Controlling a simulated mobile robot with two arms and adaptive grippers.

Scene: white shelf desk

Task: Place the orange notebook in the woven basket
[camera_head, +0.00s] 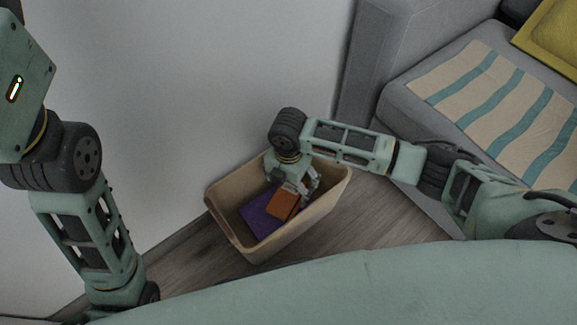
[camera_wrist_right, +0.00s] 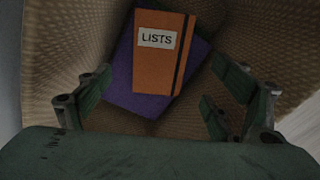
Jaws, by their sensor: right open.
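The orange notebook (camera_head: 283,204) lies inside the woven basket (camera_head: 222,225), on top of a purple book. In the right wrist view the orange notebook (camera_wrist_right: 157,71) shows a white LISTS label and a dark elastic band, and the woven wall of the basket (camera_wrist_right: 75,48) surrounds it. My right gripper (camera_head: 303,190) reaches down into the basket. In the wrist view its fingers (camera_wrist_right: 155,97) are spread wide, with no contact with the notebook visible. My left arm comes in at the left, but its gripper is outside the view.
The purple book (camera_head: 257,212) lies in the basket under the notebook; it also shows in the wrist view (camera_wrist_right: 124,82). A grey sofa (camera_head: 395,105) with a striped cloth (camera_head: 490,90) stands at the right. A plain wall is behind the basket, and wooden floor (camera_head: 195,265) is bare around it.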

